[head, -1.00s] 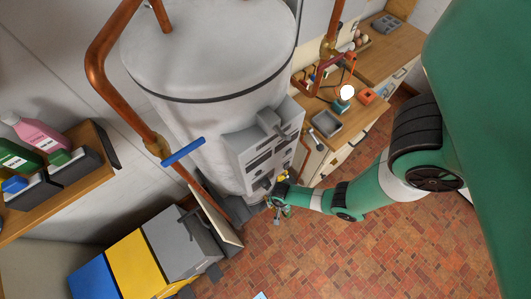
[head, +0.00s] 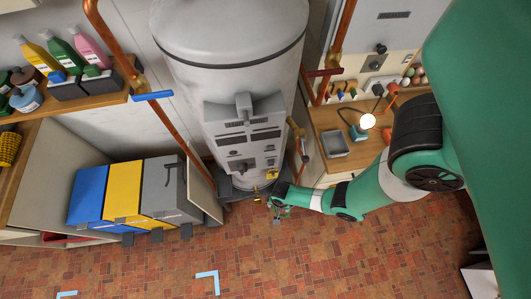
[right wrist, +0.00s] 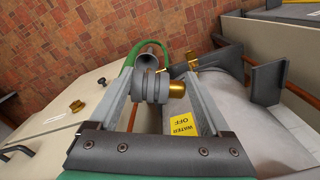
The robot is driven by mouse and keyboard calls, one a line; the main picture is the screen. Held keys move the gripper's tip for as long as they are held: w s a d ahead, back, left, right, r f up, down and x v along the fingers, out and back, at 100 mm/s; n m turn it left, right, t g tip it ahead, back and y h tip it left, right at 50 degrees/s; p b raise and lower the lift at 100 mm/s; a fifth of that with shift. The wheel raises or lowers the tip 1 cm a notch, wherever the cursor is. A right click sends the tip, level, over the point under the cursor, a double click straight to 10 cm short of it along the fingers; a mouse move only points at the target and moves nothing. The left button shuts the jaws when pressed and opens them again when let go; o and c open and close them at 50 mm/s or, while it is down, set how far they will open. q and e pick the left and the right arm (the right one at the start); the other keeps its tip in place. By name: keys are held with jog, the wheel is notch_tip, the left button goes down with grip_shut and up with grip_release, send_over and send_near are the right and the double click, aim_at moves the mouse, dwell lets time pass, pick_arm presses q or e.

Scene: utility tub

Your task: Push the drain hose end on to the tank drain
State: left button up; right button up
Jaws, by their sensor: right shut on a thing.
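The tall white tank (head: 230,60) stands at the back centre in the head view, with a grey control panel on its front. My right gripper (right wrist: 163,86) is low at the tank's front right and also shows in the head view (head: 277,205). It is shut on the grey ribbed drain hose end (right wrist: 152,87). A green hose (right wrist: 129,62) curves behind it in the right wrist view. The brass tank drain (right wrist: 177,90) lies right beside the hose end; I cannot tell whether they are joined. My left gripper is out of view.
A wooden worktop (head: 350,155) stands to the right, and blue, yellow and grey bins (head: 124,187) to the left.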

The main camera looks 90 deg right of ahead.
jog(key=shift+s, duration=0.25)
jog(key=shift+w+m+y, duration=0.3)
jog(key=shift+m, duration=0.3)
jog(key=w+a+f+m+t+b, duration=0.1)
jog(key=w+f+m+b, duration=0.25)
jog(key=f+b, duration=0.75)
jog(key=w+a+f+m+t+b, duration=0.15)
jog(key=f+m+b, duration=0.25)
jog(key=f+b, duration=0.75)
jog(key=w+f+m+t+b, duration=0.2)
jog(key=w+f+m+b, duration=0.15)
jog(key=f+b, duration=0.75)
pick_arm(q)
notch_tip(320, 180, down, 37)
jog(key=b, duration=0.3)
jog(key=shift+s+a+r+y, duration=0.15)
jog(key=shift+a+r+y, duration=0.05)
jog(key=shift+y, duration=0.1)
pick_arm(e)
jog(key=shift+m+y, duration=0.3)
jog(key=d, duration=0.2)
jog(key=w+d, duration=0.1)
jog(key=d+r, duration=0.1)
jog(key=d, duration=0.1)
jog(key=shift+w+d, duration=0.15)
jog(key=shift+d, duration=0.2)
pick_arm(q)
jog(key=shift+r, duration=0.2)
pick_arm(e)
jog(key=shift+w+r, duration=0.1)
